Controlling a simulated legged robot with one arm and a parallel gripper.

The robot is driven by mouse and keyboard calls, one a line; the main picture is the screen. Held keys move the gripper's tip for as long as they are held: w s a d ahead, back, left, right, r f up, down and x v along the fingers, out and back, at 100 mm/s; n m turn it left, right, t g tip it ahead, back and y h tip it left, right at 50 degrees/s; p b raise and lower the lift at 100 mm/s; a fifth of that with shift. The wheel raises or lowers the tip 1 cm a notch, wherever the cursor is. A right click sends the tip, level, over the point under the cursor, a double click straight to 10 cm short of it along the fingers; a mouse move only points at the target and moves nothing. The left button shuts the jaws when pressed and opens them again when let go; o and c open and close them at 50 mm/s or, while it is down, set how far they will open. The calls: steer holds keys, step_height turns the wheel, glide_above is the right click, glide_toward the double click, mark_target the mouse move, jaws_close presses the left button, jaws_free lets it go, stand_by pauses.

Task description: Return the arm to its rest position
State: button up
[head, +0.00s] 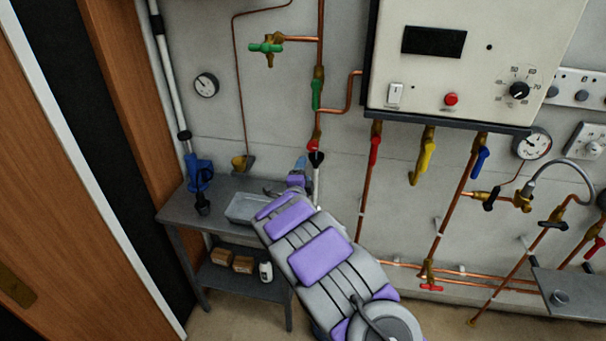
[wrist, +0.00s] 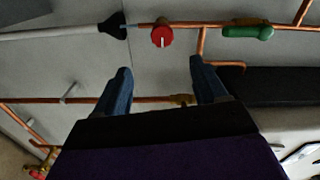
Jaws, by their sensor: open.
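My gripper (head: 300,166) is at the far end of my purple and grey arm, in front of the wall and above the right end of a grey table. In the wrist view my gripper (wrist: 161,82) shows two blue fingers spread apart with nothing between them. Only grey wall and a copper pipe (wrist: 150,99) show behind the gap. In the head view my arm hides part of the table and the lower wall.
The grey table (head: 178,206) holds a tray (head: 243,208) and a blue tool (head: 200,180). A white boiler (head: 470,60) with valves hangs right. A wooden door (head: 60,190) stands left.

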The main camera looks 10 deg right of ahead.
steer(key=shift+s+a, duration=0.1)
steer(key=shift+s, duration=0.2)
steer(key=s+d+r+n+g+y+b, duration=0.1)
steer(key=s+d+r+n+g+y, duration=0.1)
steer(key=s+n+g, duration=0.3)
steer(key=s+d+r+n+g+y, duration=0.1)
steer(key=s+r+n+y, duration=0.15)
steer(key=s, duration=0.35)
steer(key=s+d+n+g+b, duration=0.1)
steer(key=s+n+g, duration=0.5)
steer(key=s, duration=1.9)
steer(key=s+d+n+g+y+b, duration=0.1)
steer(key=s+n+g, duration=0.5)
steer(key=s, duration=2)
steer(key=shift+s+d+g, duration=0.3)
steer(key=shift+g, duration=0.2)
steer(key=shift+w, duration=0.1)
